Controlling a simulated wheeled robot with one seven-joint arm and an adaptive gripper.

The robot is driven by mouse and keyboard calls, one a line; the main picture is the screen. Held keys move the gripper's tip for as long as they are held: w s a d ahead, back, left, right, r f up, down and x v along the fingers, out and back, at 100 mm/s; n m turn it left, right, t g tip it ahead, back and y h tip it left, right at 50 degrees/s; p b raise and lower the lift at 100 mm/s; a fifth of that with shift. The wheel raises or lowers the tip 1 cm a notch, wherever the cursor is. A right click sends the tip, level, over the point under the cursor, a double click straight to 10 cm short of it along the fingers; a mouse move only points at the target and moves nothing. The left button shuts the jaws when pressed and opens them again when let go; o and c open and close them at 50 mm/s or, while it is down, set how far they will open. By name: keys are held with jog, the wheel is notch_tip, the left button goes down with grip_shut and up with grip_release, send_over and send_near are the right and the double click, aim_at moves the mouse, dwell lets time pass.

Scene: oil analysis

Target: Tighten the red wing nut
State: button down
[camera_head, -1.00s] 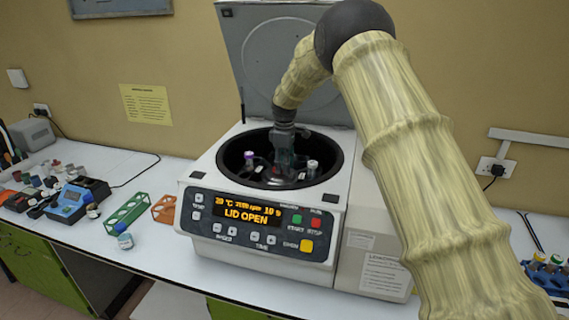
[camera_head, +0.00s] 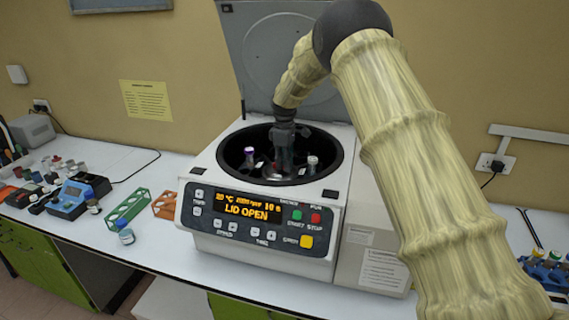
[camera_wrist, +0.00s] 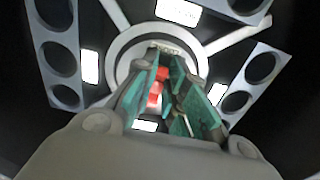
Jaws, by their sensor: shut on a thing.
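The red wing nut (camera_wrist: 155,92) shows in the wrist view between the green finger pads of my gripper (camera_wrist: 165,85), near the rotor's centre. My gripper is shut on it, and the fingers hide much of it. In the head view my gripper (camera_head: 285,158) points down into the open bowl of the centrifuge (camera_head: 262,252). A small patch of red (camera_head: 273,167) shows beside the fingers there.
The rotor holders (camera_wrist: 60,60) with round holes surround my gripper. Tubes with a purple cap (camera_head: 249,151) and a white cap (camera_head: 312,160) stand in the bowl. The raised lid (camera_head: 250,50) is behind. Racks (camera_head: 127,208) and bottles stand left.

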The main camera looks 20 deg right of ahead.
jog(key=m, duration=0.2)
jog(key=m+b, duration=0.1)
jog(key=m, duration=0.1)
jog(key=shift+s+a+m, duration=0.2)
jog(key=shift+m, duration=0.2)
jog(key=m, duration=0.3)
jog(key=m+b, duration=0.1)
jog(key=shift+s+a+m, duration=0.1)
jog(key=shift+a+m, duration=0.2)
jog(key=m, duration=0.4)
jog(key=shift+a, duration=0.3)
jog(key=shift+w+a+r+m, duration=0.1)
jog(key=shift+a+m, duration=0.05)
jog(key=shift+m, duration=0.9)
jog(key=shift+w+a+m, duration=0.1)
jog(key=shift+m, duration=0.95)
jog(key=c, duration=1.5)
grip_release()
jog(key=shift+o, duration=0.2)
